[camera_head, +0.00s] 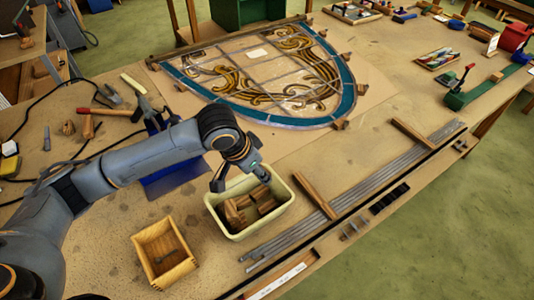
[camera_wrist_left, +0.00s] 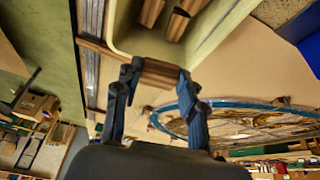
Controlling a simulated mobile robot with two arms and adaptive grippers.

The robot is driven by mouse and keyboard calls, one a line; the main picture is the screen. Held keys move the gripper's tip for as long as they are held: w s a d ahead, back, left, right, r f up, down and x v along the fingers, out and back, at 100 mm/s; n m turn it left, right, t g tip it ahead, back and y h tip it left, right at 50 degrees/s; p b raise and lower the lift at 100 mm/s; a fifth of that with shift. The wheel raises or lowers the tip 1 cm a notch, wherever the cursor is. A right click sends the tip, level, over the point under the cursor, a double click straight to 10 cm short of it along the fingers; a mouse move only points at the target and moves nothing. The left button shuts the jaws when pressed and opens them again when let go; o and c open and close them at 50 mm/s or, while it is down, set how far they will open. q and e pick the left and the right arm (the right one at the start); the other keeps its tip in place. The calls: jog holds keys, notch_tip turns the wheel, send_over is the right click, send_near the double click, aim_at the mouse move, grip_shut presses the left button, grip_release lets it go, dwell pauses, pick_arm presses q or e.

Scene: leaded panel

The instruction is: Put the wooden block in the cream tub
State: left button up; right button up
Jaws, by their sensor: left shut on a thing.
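The cream tub (camera_head: 282,217) stands on the bench near the middle of the head view, with several wooden blocks in it. In the left wrist view my left gripper (camera_wrist_left: 158,80) is shut on a wooden block (camera_wrist_left: 160,74), one finger at each end. There the block overlaps the edge of the tub (camera_wrist_left: 225,35), and more blocks show inside. Its exact height over the rim cannot be told. My right gripper is not in view.
A small open wooden box (camera_head: 152,238) stands left of the tub. Grey lead strips (camera_head: 345,190) with wooden bars lie to its right. The leaded panel (camera_head: 270,75) lies behind. A hammer (camera_head: 108,112) and other tools lie at the left.

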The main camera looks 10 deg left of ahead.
pick_arm(q)
jog(key=shift+d+r+m+p, duration=0.2)
jog(key=shift+d+m+p, duration=0.1)
jog(key=shift+d+m, duration=0.1)
jog(key=shift+w+f, duration=0.1)
jog(key=shift+f, duration=0.25)
jog(key=b, duration=0.9)
send_over(268, 196)
jog(key=s+a, duration=0.1)
jog(key=s, duration=0.1)
jog(key=f, duration=0.7)
jog(key=shift+w+a+f, duration=0.2)
jog(key=shift+w, duration=0.05)
jog(key=shift+f, duration=0.6)
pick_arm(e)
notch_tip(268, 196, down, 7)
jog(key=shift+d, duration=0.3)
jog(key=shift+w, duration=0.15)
pick_arm(q)
jog(key=o, duration=0.9)
